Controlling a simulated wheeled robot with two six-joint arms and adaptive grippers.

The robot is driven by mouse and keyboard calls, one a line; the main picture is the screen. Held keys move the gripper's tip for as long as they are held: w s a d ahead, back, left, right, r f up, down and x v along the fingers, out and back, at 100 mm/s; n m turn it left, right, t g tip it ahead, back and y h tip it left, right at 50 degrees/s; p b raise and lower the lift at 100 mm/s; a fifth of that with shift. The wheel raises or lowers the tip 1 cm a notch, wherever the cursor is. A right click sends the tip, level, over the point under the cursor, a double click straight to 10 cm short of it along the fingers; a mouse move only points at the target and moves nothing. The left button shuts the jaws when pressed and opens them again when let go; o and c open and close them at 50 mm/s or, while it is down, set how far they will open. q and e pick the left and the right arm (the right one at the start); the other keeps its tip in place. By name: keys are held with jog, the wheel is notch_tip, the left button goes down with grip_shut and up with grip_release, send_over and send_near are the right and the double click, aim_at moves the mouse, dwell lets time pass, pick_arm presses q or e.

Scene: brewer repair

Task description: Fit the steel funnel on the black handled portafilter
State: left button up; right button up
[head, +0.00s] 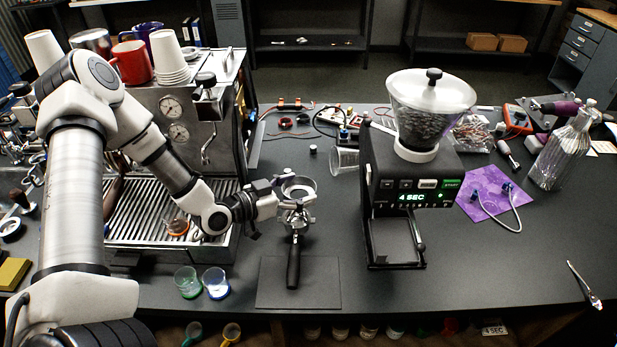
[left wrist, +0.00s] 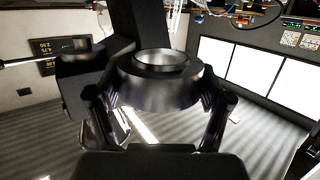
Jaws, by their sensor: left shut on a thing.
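The black handled portafilter (head: 293,262) lies with its handle pointing toward the front edge, over a dark mat. Its metal head is at the handle's far end, partly hidden under the funnel and gripper. The steel funnel (head: 299,184), a shiny ring, is right above that head; I cannot tell whether they touch. My left gripper (head: 284,206) comes in from the left and is shut on the funnel. In the left wrist view the funnel (left wrist: 158,85) sits between the two fingers of the gripper (left wrist: 162,108). My right gripper is not in view.
The espresso machine (head: 222,150) with cups on top stands left. The grinder (head: 382,170) stands right of the funnel. A clear cup (head: 345,160) lies between them. Two small cups (head: 188,284) stand left of the mat (head: 325,290). The right front counter is mostly free.

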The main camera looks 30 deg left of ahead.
pick_arm(q)
jog(key=shift+s+f, duration=0.3)
jog(key=shift+s, duration=0.05)
jog(key=shift+s+a+f+b, duration=0.1)
jog(key=shift+s+f+b, duration=0.55)
jog(key=shift+b, duration=0.5)
jog(key=f+b, duration=0.1)
jog(key=f, duration=0.1)
jog(key=w+f+b, duration=0.1)
jog(key=b, duration=0.1)
jog(key=shift+f, duration=0.4)
jog(key=shift+s, duration=0.25)
jog(key=shift+s+r, duration=0.1)
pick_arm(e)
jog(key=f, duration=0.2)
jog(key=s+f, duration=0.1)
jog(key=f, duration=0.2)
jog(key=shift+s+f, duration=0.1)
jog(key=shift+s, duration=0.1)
pick_arm(q)
jog(key=shift+w, duration=0.2)
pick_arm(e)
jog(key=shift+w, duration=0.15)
pick_arm(q)
jog(key=shift+s, duration=0.2)
jog(key=shift+w+f, duration=0.1)
jog(key=shift+f, duration=0.25)
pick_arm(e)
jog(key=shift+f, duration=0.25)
